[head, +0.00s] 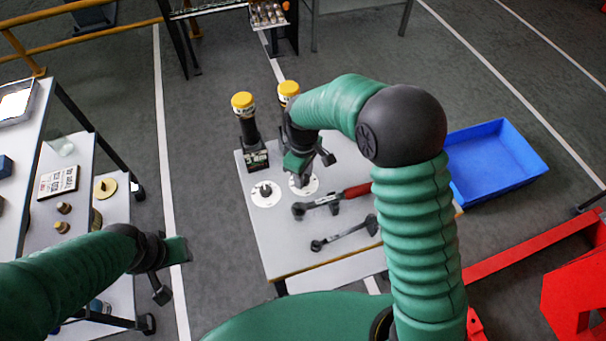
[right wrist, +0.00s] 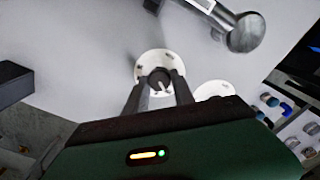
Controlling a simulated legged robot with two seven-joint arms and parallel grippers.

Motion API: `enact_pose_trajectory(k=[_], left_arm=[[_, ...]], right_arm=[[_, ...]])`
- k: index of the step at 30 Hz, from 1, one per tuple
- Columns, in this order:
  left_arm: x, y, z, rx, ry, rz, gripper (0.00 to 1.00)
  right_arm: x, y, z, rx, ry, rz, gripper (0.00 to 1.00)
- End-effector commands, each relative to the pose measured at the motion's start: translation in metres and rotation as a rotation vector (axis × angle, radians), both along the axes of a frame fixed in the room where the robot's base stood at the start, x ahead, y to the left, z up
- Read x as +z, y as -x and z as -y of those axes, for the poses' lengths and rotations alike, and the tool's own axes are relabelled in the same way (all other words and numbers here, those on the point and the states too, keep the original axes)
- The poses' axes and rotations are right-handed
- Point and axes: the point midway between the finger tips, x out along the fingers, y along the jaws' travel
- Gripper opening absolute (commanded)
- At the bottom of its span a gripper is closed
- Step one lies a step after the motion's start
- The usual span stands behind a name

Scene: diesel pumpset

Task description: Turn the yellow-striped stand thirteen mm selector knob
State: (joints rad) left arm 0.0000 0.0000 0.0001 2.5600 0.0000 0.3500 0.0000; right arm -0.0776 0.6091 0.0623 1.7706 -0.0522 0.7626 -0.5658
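Two white round plates, each with a dark selector knob, lie on the light worktable (head: 290,245). The left knob (head: 265,188) is uncovered in the head view. My right gripper (head: 312,166) points down at the right plate (head: 304,187) and partly covers it. In the right wrist view the knob (right wrist: 160,80) on that plate has a pale pointer mark and sits between my two fingers, which look apart from it. The other plate (right wrist: 213,90) is partly hidden behind the gripper body. My left gripper (head: 172,271) is open and empty, left of the table. I cannot make out yellow stripes.
Two dark posts with yellow caps (head: 243,102) (head: 289,88) stand at the table's back. A blue bin (head: 495,160) is on the floor at right; a side bench (head: 70,215) is at left.

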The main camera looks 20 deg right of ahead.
Motion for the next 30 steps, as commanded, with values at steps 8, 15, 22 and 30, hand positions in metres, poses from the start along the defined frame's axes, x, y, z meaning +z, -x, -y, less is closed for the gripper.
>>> enact_pose_trajectory(k=[8,15,22,30], left_arm=[[0.0,0.0,0.0,0.0,0.0,0.0,0.36],[0.002,0.0,0.0,0.0,0.0,0.0,0.36],[0.012,0.0,0.0,0.0,0.0,0.0,0.36],[0.031,0.0,0.0,0.0,0.0,0.0,0.36]], right_arm=[[0.0,0.0,0.0,0.0,0.0,0.0,0.0],[0.001,0.0,0.0,-0.015,-0.001,0.001,0.0],[0.002,-0.001,0.0,-0.102,0.0,0.0,0.0],[0.004,-0.001,0.001,-0.314,0.0,0.0,0.0]])
